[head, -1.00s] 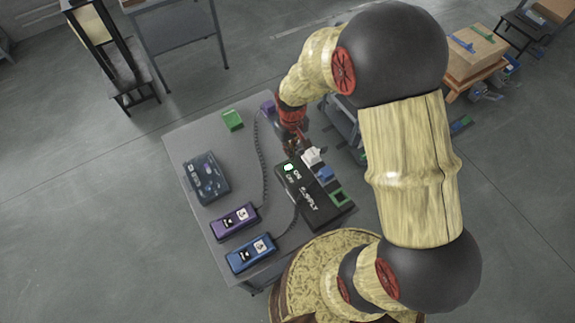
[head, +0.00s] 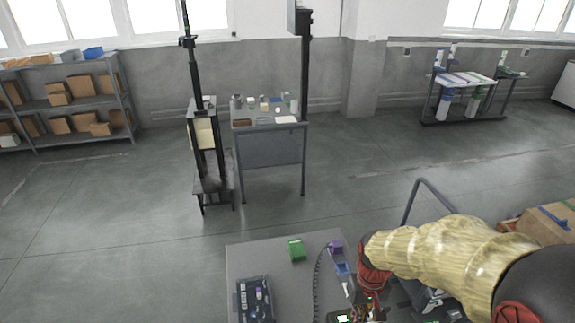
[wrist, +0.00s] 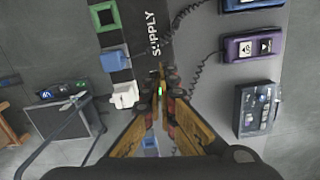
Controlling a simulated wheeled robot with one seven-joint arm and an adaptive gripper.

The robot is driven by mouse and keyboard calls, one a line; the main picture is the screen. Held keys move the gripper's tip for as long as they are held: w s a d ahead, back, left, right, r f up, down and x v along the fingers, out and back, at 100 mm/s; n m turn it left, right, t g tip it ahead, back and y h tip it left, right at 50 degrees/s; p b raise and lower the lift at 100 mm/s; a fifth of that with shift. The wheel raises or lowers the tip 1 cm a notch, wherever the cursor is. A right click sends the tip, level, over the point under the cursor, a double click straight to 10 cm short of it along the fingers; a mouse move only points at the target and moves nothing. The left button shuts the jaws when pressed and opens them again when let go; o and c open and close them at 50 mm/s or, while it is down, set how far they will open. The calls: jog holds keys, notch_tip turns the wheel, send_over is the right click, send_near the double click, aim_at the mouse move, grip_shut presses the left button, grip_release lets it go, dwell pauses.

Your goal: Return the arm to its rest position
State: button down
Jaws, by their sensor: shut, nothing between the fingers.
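My arm reaches in from the right of the head view, bent over a grey table (head: 240,262). My gripper (wrist: 161,92) is shut with nothing between its fingers. In the wrist view its fingertips are over the table, close to the end of the black supply box (wrist: 140,32) with the "SUPPLY" lettering. In the head view the gripper is at the bottom edge, partly cut off, and most of the box is out of frame.
White (wrist: 124,95), blue (wrist: 115,59) and green (wrist: 105,15) connectors sit along the box. Blue and purple (wrist: 252,47) handsets with coiled cables and a dark case (wrist: 257,110) are on the table. A green block (head: 297,249) stands at its far side. Open floor lies beyond.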

jog(key=s+r+t+b, duration=0.3)
jog(key=s+r, duration=0.1)
jog(key=r, duration=0.4)
jog(key=s+r+t+b, duration=0.3)
jog(key=s+r, duration=0.2)
jog(key=r, duration=0.3)
jog(key=shift+r+m+t, duration=0.2)
jog(key=shift+m+t, duration=0.1)
jog(key=shift+m, duration=0.1)
